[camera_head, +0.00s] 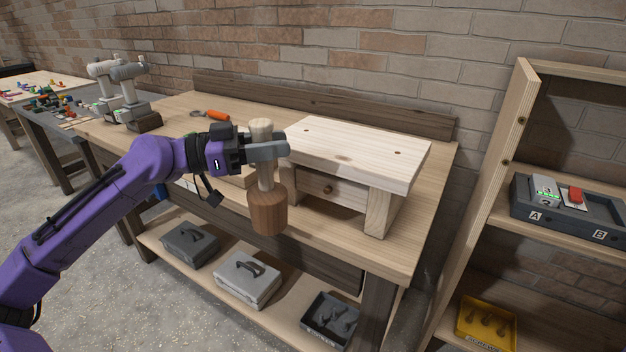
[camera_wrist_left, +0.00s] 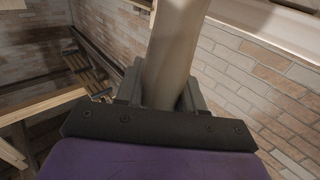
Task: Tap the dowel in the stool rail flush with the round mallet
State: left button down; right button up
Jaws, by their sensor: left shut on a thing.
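My left gripper (camera_head: 267,152) is shut on the pale handle of the round mallet (camera_head: 268,210). The mallet hangs with its brown cylindrical head down, in front of the stool. In the left wrist view the handle (camera_wrist_left: 175,50) passes between the fingers. The pale wooden stool (camera_head: 350,150) stands on the workbench, just right of the gripper. Its front rail (camera_head: 345,191) carries a dowel (camera_head: 328,189) that shows as a small round end; how far it sticks out I cannot tell. The mallet head is left of the dowel and apart from it. My right gripper is not in view.
The workbench (camera_head: 425,215) has free room right of the stool. An orange-handled tool (camera_head: 218,116) lies behind the gripper. Grey boxes (camera_head: 247,280) sit on the lower shelf. A shelf unit (camera_head: 500,150) at right holds a tray marked A and B (camera_head: 560,225) and a yellow bin (camera_head: 486,325).

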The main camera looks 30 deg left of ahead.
pick_arm(q)
jog(key=w+d+b, duration=0.1)
jog(key=d, duration=0.6)
jog(key=shift+d+b, duration=0.2)
jog(key=shift+b, duration=0.15)
jog(key=shift+a+b, duration=0.1)
jog(key=shift+b, duration=0.3)
jog(key=shift+r, duration=0.1)
